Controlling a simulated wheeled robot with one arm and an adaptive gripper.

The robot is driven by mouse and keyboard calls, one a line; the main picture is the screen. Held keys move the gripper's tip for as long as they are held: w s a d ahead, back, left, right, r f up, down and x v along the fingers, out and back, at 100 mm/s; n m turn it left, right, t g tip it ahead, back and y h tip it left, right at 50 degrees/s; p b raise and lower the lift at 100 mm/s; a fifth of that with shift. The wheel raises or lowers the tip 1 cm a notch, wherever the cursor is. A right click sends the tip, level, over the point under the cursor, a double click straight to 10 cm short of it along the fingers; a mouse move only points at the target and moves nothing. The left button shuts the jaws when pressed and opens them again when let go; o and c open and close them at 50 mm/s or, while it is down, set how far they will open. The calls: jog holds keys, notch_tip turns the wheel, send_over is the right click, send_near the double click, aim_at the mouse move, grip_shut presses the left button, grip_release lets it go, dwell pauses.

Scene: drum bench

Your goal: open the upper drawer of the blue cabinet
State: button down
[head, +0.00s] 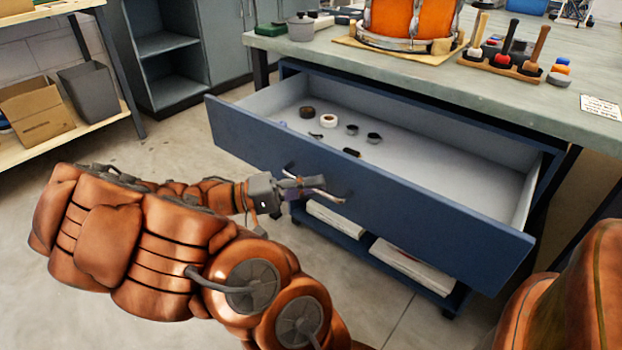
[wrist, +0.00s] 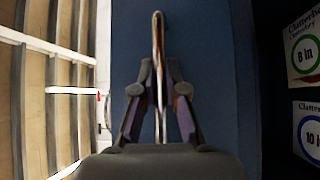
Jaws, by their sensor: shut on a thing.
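The blue cabinet's upper drawer (head: 440,222) is pulled well out from under the bench in the head view. Its light interior shows, with several small items inside, among them tape rolls (head: 328,120). My gripper (head: 318,184) is at the front of the drawer, shut on its bar handle (head: 335,197). In the wrist view the fingers (wrist: 158,95) close from both sides on the handle (wrist: 158,45), with the blue drawer front (wrist: 210,60) behind. Part of the handle is hidden by the fingers.
Below the drawer is an open blue shelf with paper stacks (head: 412,264). The benchtop (head: 405,80) holds an orange drum (head: 398,18) and a rack of mallets (head: 505,62). A wooden shelf with a cardboard box (head: 38,112) stands at left. Floor is clear between.

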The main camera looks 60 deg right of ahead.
jog(key=shift+w+a, duration=0.1)
jog(key=shift+a, duration=0.1)
jog(key=c, duration=1.5)
grip_release()
jog(key=v, duration=1.2)
jog(key=shift+a, duration=0.1)
jog(key=shift+r, duration=0.1)
